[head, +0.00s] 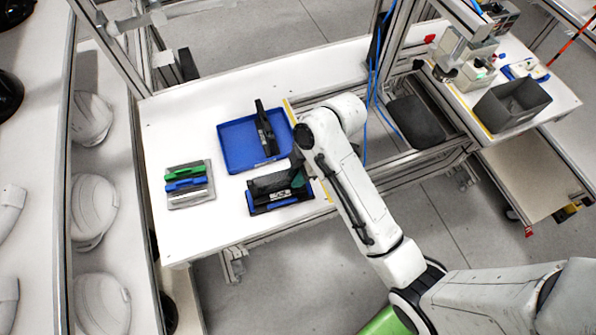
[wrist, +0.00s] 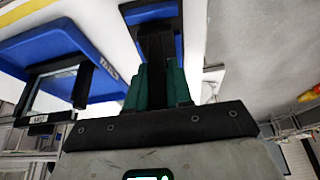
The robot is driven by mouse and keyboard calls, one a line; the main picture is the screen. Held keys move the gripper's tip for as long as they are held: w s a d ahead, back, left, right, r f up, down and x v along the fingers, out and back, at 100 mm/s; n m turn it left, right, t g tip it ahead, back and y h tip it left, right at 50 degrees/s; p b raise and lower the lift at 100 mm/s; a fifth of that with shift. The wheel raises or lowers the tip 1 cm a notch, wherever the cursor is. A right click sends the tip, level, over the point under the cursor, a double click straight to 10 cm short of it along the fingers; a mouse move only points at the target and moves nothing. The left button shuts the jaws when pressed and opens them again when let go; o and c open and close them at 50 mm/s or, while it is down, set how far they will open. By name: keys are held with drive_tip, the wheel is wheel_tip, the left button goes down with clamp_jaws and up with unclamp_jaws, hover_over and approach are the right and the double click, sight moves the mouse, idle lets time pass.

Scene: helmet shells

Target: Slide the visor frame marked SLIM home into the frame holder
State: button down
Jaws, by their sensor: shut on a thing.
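My gripper (head: 298,179) is at the front of the table, its green fingers shut on a dark visor frame (head: 268,184). In the wrist view my gripper (wrist: 157,78) has the dark frame (wrist: 155,48) between its fingers. The frame holder (head: 262,209), black with blue parts, stands under the held frame. Its blue part also shows in the wrist view (wrist: 168,10). The held frame is at the holder, but I cannot tell how deep it sits. A white marking shows there, too small to read.
A blue tray (head: 232,150) behind the holder bears another black visor frame (head: 265,130). A grey plate (head: 190,200) with green and blue pieces lies at left. Helmet shells (head: 92,210) stand on a shelf further left. The table's back left is clear.

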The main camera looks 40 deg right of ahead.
drive_tip(key=shift+f+b, duration=0.65)
drive_tip(key=shift+f, duration=0.55)
drive_tip(key=c, duration=0.9)
unclamp_jaws()
drive_tip(key=shift+c, duration=0.2)
drive_tip(key=shift+r, duration=0.15)
